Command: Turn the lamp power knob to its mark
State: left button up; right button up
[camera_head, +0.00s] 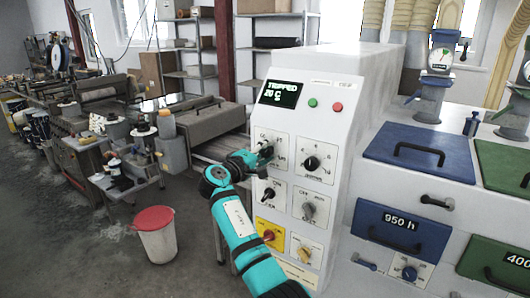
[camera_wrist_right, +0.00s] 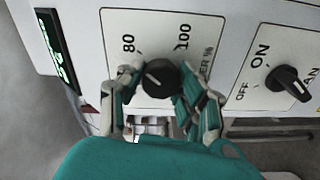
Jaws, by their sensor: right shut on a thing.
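The lamp power knob (camera_wrist_right: 160,78) is a round black knob with a pale pointer line. It sits on a white plate (camera_wrist_right: 113,25) with the marks 80 and 100 and lettering ending in "ER %". In the right wrist view the pointer line lies toward the upper left, roughly on the side of the 80. My right gripper (camera_wrist_right: 155,85) has its fingers on either side of the knob and is shut on it. In the head view my right gripper (camera_head: 262,156) is at the upper left plate of the cabinet front and hides most of the knob. My left gripper is not in view.
The white cabinet (camera_head: 325,85) carries a display (camera_head: 279,94) reading "TRIPPED 20 C", a green button (camera_head: 313,103) and a red button (camera_head: 337,107). A black dial (camera_head: 312,163) is close right of my gripper. An ON/OFF switch (camera_wrist_right: 288,82) is nearby. A red-lidded bin (camera_head: 155,230) stands on the floor.

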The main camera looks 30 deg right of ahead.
jog(key=o, duration=1.2)
jog(key=shift+w, duration=0.1)
jog(key=shift+c, duration=0.2)
jog(key=shift+a, duration=0.1)
jog(key=v, duration=1.2)
jog(key=shift+f, duration=0.1)
